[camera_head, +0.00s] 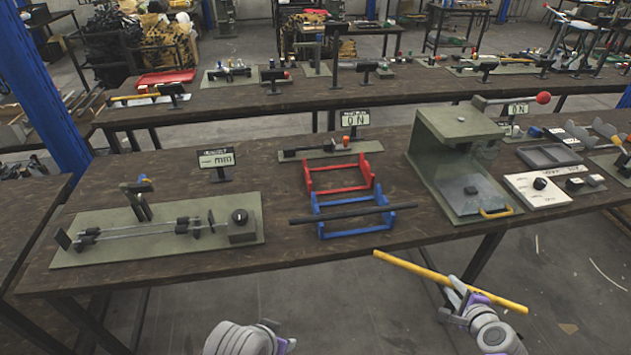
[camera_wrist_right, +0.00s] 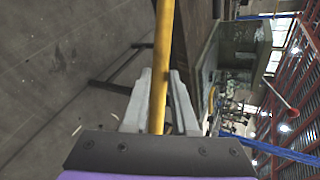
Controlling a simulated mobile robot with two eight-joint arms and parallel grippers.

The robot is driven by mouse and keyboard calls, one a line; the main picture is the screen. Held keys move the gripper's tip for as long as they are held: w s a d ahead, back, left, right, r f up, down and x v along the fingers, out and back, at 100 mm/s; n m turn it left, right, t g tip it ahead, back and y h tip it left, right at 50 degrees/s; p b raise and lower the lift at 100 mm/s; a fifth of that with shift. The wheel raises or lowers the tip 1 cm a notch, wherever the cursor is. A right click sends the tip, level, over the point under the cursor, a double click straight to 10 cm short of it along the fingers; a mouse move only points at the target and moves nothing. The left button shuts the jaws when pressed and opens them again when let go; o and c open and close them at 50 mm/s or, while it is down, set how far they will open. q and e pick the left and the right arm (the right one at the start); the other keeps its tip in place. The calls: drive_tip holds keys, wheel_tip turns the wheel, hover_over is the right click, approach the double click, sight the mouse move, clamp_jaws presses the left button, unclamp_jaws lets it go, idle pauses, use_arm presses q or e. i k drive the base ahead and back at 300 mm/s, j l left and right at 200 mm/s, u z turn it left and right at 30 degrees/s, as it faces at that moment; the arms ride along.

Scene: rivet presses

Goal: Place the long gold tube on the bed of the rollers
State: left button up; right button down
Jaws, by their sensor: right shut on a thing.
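The long gold tube (camera_head: 410,266) is in my right gripper (camera_head: 459,296), in front of the table's near edge and over the floor. In the right wrist view the tube (camera_wrist_right: 164,50) runs between the two fingers (camera_wrist_right: 160,95), which are shut on it. What looks like the roller device (camera_head: 150,232) lies at the left of the table: a green base with long thin parallel rods, a black knob block at its right end and no tube on it. My left gripper (camera_head: 270,330) is at the bottom edge, partly cut off; its jaws are unclear.
A blue stand (camera_head: 330,229) carries a dark bar (camera_head: 352,213), and a red stand (camera_head: 340,188) behind it is empty. A green press (camera_head: 440,165) stands at the right. A small display (camera_head: 215,160) stands behind the roller device. Some bare tabletop (camera_head: 275,222) lies between device and stands.

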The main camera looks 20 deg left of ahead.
sight(135, 230)
drive_tip(key=k+j, duration=0.15)
drive_tip(key=j, duration=0.3)
drive_tip(key=k+j+u, duration=0.15)
drive_tip(key=j, duration=0.75)
drive_tip(key=k+j+u, duration=0.15)
drive_tip(key=j, duration=0.3)
